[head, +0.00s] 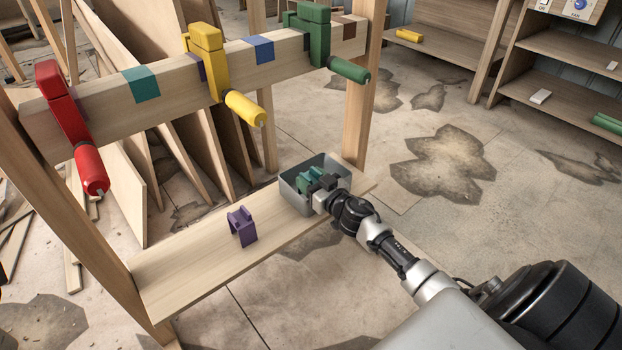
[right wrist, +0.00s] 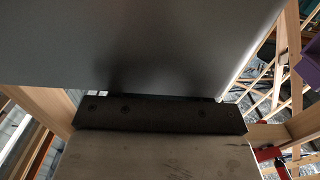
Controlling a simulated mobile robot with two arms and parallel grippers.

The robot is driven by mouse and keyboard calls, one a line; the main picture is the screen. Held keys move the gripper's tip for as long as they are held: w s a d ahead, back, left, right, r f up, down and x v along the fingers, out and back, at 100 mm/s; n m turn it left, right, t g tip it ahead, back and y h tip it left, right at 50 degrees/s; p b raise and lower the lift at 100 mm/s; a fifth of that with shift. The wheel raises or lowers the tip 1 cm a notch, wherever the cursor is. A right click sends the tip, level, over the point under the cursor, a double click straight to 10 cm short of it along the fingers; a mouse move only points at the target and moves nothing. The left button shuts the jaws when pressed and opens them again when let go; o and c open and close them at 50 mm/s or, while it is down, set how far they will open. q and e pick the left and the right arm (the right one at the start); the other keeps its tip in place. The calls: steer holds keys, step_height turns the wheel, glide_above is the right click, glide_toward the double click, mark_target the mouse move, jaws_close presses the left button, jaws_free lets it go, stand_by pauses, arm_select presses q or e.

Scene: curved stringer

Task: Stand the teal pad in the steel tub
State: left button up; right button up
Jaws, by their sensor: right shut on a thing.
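The steel tub (head: 296,201) is a grey open box at the right end of the low wooden shelf. The teal pad (head: 305,183) is inside the tub's opening, partly hidden by the tub's wall and by my right gripper. My right gripper (head: 322,184) reaches into the tub from the right and is shut on the teal pad. I cannot tell whether the pad touches the tub's floor. In the right wrist view, a grey wall (right wrist: 150,45), apparently the tub's, fills the top; the pad is hidden there. My left gripper is not in view.
A purple pad (head: 243,227) stands on the low shelf (head: 190,262), left of the tub. Red (head: 70,125), yellow (head: 210,65) and green (head: 318,38) clamps hang on the beam above. Wooden posts flank the shelf. The floor to the right is open.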

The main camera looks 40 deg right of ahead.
steer(key=shift+f, duration=0.1)
steer(key=o, duration=0.9)
